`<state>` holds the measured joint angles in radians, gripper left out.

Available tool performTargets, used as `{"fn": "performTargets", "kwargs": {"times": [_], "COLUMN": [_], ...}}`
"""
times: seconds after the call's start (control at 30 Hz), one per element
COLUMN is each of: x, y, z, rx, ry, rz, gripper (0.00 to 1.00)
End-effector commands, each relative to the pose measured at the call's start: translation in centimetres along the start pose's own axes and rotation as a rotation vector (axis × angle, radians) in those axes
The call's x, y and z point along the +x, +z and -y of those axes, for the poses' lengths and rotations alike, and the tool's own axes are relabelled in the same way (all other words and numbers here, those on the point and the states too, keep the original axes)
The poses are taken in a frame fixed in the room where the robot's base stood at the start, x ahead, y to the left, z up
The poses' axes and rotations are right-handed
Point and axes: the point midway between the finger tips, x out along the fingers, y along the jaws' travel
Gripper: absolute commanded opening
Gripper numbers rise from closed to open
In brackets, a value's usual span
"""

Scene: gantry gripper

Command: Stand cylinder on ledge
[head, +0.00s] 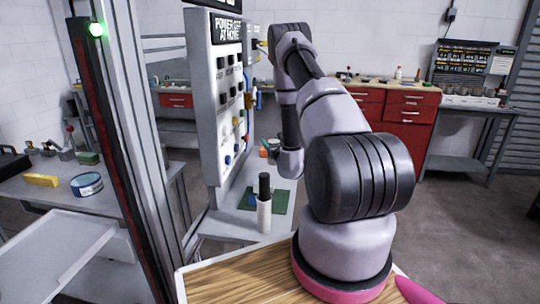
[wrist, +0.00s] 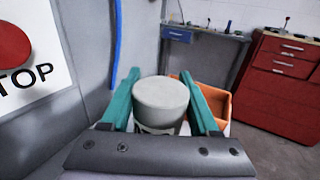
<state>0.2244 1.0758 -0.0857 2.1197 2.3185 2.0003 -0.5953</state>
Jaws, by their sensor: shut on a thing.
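A pale grey cylinder (wrist: 161,95) is between the two teal fingers of my gripper (wrist: 159,76) in the wrist view. My gripper is shut on it. Its round end faces the camera, and its lower part is mostly hidden by the gripper body. In the head view my arm hides most of the gripper and I cannot make out the held cylinder. A light grey ledge-like surface (head: 225,222) lies below the control panel in the head view. I cannot tell whether the cylinder touches any surface.
The control panel (head: 213,85) rises close to the gripper; its red STOP button (wrist: 12,48) shows at left in the wrist view. An orange bin (wrist: 217,104) is just beyond the fingers.

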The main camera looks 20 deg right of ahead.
Motion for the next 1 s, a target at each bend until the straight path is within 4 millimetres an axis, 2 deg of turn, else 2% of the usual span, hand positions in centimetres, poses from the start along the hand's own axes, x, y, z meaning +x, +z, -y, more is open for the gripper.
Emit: {"fn": "performTargets", "kwargs": {"times": [0.33,0.77,0.8,0.83,0.87,1.0], "x": [0.1,0.1,0.1,0.0,0.0,0.0], "y": [-4.2,-4.8,-4.8,-4.8,-4.8,-4.8], "z": [-0.1,0.0,-0.1,-0.1,-0.1,-0.1], "rx": [0.0,0.001,0.0,0.0,0.0,0.0], "ry": [0.001,0.0,0.001,0.001,0.001,0.001], "rz": [0.002,0.003,0.002,0.002,0.002,0.002], "gripper": [0.0,0.0,0.73,0.85,0.92,0.92]}}
